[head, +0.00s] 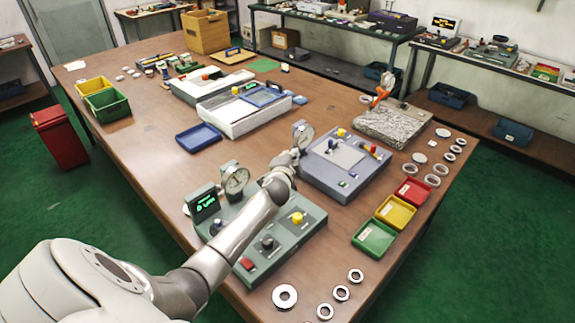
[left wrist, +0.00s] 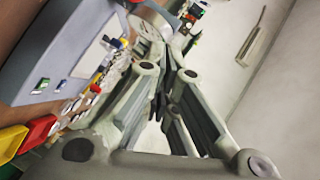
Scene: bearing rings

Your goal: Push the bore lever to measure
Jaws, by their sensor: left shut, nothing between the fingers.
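A green-grey gauge station (head: 285,245) with a dial, a green display, a yellow knob and a red button stands at the near table edge. A blue-grey station (head: 325,185) with a second dial (head: 302,133), a yellow knob and a small red-and-yellow handle stands behind it. I cannot tell which part is the bore lever. My left arm reaches across the green-grey station. My left gripper (head: 294,155) is shut and empty beside the second dial, at the left edge of the blue-grey station. The left wrist view shows its closed fingers (left wrist: 163,55) near the dial; contact is unclear.
Red (head: 412,190), yellow (head: 395,212) and green (head: 374,238) trays line the right side. Metal rings lie at the right and near edges, including a large ring (head: 285,297). A granite plate (head: 394,123) and a blue tray (head: 198,138) stand farther back. Left-middle table is clear.

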